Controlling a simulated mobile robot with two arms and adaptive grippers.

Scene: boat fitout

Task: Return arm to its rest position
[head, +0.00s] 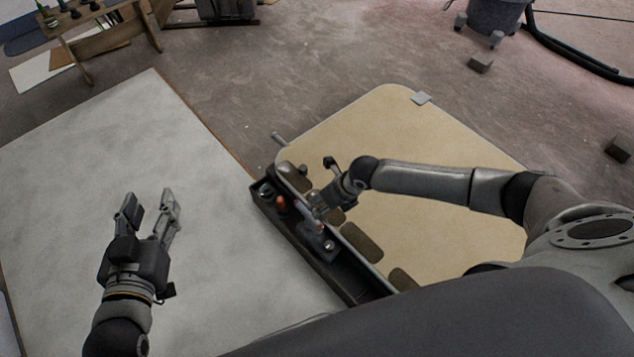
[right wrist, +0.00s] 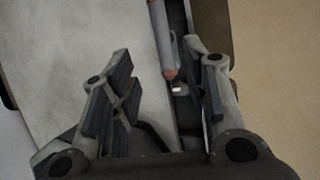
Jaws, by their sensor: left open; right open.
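My right arm reaches in from the right in the head view. Its gripper (head: 317,205) is over the dark rail at the near edge of the tan panel. In the right wrist view the right gripper (right wrist: 160,75) is open, with a grey cylinder with a reddish end (right wrist: 163,40) seen between and beyond its fingers. I cannot tell whether the fingers touch it. My left gripper (head: 150,200) is open and empty above the pale grey board, at the left of the head view.
The dark rail (head: 350,290) holds small parts with orange pieces (head: 281,203). The tan panel (head: 440,150) has several dark oval slots. The pale board (head: 130,130) is largely clear. A wooden bench (head: 105,40), a grey bin (head: 495,15) and a black hose (head: 570,55) stand behind.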

